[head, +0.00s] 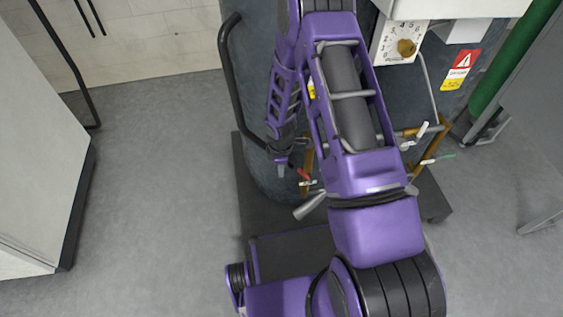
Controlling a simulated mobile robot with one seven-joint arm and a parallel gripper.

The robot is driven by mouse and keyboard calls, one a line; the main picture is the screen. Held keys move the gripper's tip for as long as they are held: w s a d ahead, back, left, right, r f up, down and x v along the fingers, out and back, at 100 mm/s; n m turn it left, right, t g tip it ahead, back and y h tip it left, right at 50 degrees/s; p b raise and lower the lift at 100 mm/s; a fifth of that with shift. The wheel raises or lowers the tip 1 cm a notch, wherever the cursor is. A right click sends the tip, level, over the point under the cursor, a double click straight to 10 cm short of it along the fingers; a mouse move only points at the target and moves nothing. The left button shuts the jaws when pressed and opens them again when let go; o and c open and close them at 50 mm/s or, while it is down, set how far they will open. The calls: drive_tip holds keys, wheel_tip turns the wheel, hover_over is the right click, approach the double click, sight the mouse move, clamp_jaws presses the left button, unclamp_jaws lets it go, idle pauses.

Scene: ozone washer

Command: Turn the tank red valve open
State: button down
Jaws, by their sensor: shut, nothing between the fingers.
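The tank (205,45) is not clear of my arm on its right; its dark grey cylinder (262,90) stands upright at the top middle, with a black bent handle rail on its left. The small red valve handle (303,174) shows low at the tank's front right, by a brass pipe. My gripper (281,170) points down just left of the red handle, its fingers shut with nothing visible between them. It looks close to the handle, but I cannot tell whether they touch. My purple arm hides part of the tank and piping.
A green-handled valve (444,156) and a pale-handled valve (422,131) sit on brass pipes right of my arm. A dial (405,47) and warning label (459,70) are above. A white cabinet (40,150) stands left. Grey floor (165,190) between is clear.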

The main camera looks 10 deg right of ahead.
sight(304, 172)
drive_tip(key=d, duration=0.3)
drive_tip(key=shift+s+d+r, duration=0.35)
drive_tip(key=shift+w+d+r+p, duration=0.1)
drive_tip(key=shift+d+p, duration=0.05)
drive_tip(key=shift+p, duration=0.15)
drive_tip(key=shift+d+r, duration=0.1)
